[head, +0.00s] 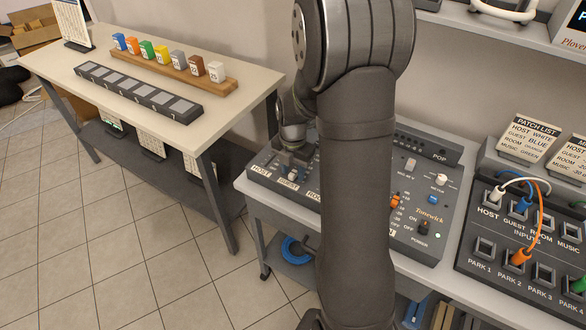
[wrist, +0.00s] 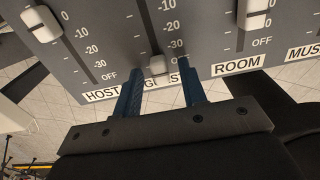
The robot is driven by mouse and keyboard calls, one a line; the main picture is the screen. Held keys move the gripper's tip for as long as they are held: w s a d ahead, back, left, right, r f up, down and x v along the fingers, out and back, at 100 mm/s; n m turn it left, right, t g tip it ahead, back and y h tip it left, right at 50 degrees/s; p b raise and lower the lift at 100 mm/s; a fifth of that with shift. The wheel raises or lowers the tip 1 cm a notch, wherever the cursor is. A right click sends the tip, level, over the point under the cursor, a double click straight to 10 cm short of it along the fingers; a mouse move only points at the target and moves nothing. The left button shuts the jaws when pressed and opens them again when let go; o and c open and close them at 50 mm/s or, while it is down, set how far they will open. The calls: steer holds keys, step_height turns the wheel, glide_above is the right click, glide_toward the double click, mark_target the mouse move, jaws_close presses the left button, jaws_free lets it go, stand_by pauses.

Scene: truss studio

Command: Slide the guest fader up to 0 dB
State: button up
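The guest fader (wrist: 157,66) is a white cap low in its slot in the wrist view, below the -30 mark. My gripper (wrist: 162,78) is open, with one blue finger on each side of the cap and a gap visible to both. The fingers partly cover the GUEST label. In the head view, my gripper (head: 292,158) is over the left end of the mixer (head: 440,240), near the HOST and GUEST labels.
The host fader (wrist: 40,22) and room fader (wrist: 255,18) stand higher up on either side. My arm hides the mixer's middle in the head view. A patch panel (head: 500,250) with cables is at right. A table (head: 130,55) with coloured blocks is at left.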

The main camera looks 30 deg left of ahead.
steer(key=shift+c, duration=0.5)
jaws_close()
steer(key=w, duration=0.8)
steer(key=shift+o, duration=0.5)
jaws_free()
steer(key=shift+r, duration=0.1)
step_height(320, 180, up, 17)
steer(key=shift+r, duration=0.15)
